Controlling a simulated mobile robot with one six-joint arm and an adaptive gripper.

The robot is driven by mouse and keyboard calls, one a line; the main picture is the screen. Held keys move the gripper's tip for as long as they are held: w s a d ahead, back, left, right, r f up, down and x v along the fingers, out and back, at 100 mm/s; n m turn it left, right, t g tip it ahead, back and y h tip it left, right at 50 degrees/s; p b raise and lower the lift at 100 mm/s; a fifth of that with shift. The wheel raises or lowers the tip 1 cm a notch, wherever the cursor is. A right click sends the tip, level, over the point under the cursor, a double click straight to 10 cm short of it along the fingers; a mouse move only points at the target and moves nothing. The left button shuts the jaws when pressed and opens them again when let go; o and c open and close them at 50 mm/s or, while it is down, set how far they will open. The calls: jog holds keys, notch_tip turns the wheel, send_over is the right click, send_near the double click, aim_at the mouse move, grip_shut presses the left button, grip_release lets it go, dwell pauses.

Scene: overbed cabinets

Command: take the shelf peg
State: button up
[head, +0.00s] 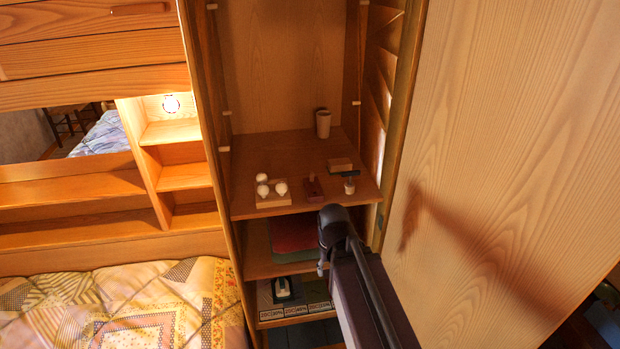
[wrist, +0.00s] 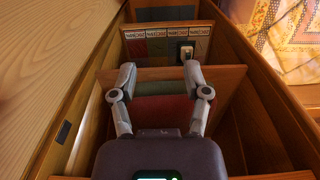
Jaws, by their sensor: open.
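One shelf peg (head: 224,149) is on the left wall just above the main shelf, another (head: 226,113) is higher, and one (head: 356,102) is on the right wall. I cannot tell which one is meant. My gripper (wrist: 160,74) is open and empty in the wrist view, its fingers spread before the lower shelves. In the head view my arm reaches to the cabinet front, below the main shelf's edge. No peg is clear in the wrist view.
The main shelf (head: 290,150) holds a tray with white balls (head: 272,199), a cup (head: 323,123), and small wooden items (head: 340,164). Below lie red and green flat items (head: 292,236) and labelled boxes (head: 290,302). An open door (head: 500,150) stands right; a bed (head: 130,300) lies left.

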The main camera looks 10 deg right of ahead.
aim_at(312, 175)
jog(key=w+d+r+m+p, duration=0.1)
jog(key=w+r+m+p, duration=0.4)
jog(key=w+r+p, duration=1.9)
jog(key=w, duration=0.4)
jog(key=shift+w+d+r, duration=0.3)
jog(key=shift+w+r, duration=0.05)
jog(key=shift+r, duration=0.05)
jog(key=shift+f, duration=0.15)
notch_tip(312, 175, down, 8)
jog(key=b, duration=0.8)
jog(key=shift+a+f, duration=0.15)
jog(key=shift+a+f+b, duration=0.15)
jog(key=shift+f+b, duration=1.15)
jog(key=shift+b, duration=0.05)
jog(key=shift+a+f+b, duration=0.15)
jog(key=shift+f+b, duration=1.15)
jog(key=shift+b, duration=0.05)
jog(key=shift+c, duration=0.2)
jog(key=c, duration=0.7)
